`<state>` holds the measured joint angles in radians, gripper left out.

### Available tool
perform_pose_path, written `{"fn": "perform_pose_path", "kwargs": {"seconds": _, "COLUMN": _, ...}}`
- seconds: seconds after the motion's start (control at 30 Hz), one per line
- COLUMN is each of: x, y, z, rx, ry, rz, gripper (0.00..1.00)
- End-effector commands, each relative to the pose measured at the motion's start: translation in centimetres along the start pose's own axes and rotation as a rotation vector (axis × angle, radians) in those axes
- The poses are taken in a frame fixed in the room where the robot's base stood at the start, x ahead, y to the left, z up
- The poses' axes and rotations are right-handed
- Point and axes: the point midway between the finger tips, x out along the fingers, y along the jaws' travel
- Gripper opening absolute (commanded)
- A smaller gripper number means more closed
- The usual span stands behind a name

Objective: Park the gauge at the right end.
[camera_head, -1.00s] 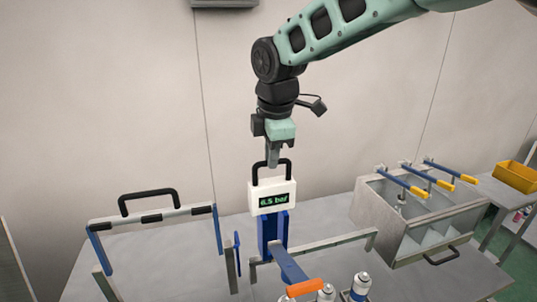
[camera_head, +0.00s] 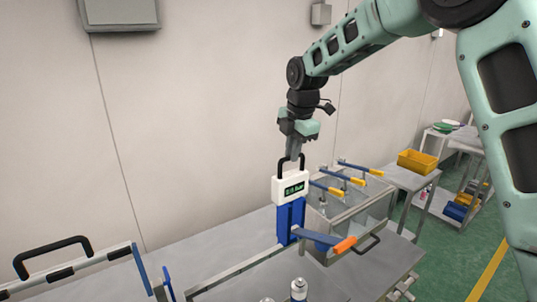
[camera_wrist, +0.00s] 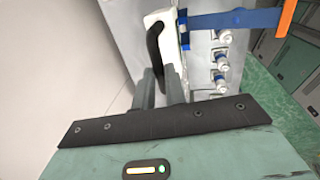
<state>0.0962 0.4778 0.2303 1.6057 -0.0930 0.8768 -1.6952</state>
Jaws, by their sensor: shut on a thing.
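The gauge is a white box (camera_head: 291,187) with a black top handle, a green-lit display, and a blue body with an orange-tipped lever (camera_head: 345,244). It stands upright on a rail (camera_head: 235,270) along the bench in the head view. My gripper (camera_head: 293,155) is above it, shut on the gauge's black handle. In the wrist view the gauge (camera_wrist: 165,27) is at the top, with its handle at my gripper's fingers (camera_wrist: 160,88). Where the gauge meets the rail is partly hidden.
A metal box with yellow-handled levers (camera_head: 350,195) stands behind and to the right. A white can (camera_head: 299,289) stands in front of the rail; several show in the wrist view. A black-handled frame (camera_head: 70,268) is at the left. A yellow bin (camera_head: 417,162) is farther right.

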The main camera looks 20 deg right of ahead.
Motion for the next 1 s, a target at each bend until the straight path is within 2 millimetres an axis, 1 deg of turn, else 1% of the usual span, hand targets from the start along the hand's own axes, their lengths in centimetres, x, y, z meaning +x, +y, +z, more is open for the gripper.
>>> {"fn": "perform_pose_path", "kwargs": {"seconds": 0.03, "x": -0.1, "y": 0.0, "z": 0.9, "rx": 0.004, "ry": -0.001, "rz": -0.001, "gripper": 0.0}}
{"fn": "perform_pose_path", "kwargs": {"seconds": 0.2, "x": 0.0, "y": 0.0, "z": 2.5, "rx": 0.001, "ry": 0.001, "rz": -0.002, "gripper": 0.0}}
{"fn": "perform_pose_path", "kwargs": {"seconds": 0.37, "x": 0.0, "y": 0.0, "z": 3.1, "rx": 0.001, "ry": 0.0, "rz": -0.001, "gripper": 0.0}}
{"fn": "perform_pose_path", "kwargs": {"seconds": 0.67, "x": 0.0, "y": 0.0, "z": 3.4, "rx": 0.003, "ry": -0.003, "rz": 0.0, "gripper": 0.0}}
{"fn": "perform_pose_path", "kwargs": {"seconds": 0.7, "x": 0.0, "y": 0.0, "z": 3.4, "rx": 0.003, "ry": -0.004, "rz": 0.0, "gripper": 0.18}}
{"fn": "perform_pose_path", "kwargs": {"seconds": 0.77, "x": 0.0, "y": 0.0, "z": 3.4, "rx": 0.003, "ry": -0.004, "rz": 0.001, "gripper": 0.34}}
{"fn": "perform_pose_path", "kwargs": {"seconds": 1.0, "x": 0.0, "y": 0.0, "z": 3.2, "rx": 0.001, "ry": -0.001, "rz": 0.0, "gripper": 0.34}}
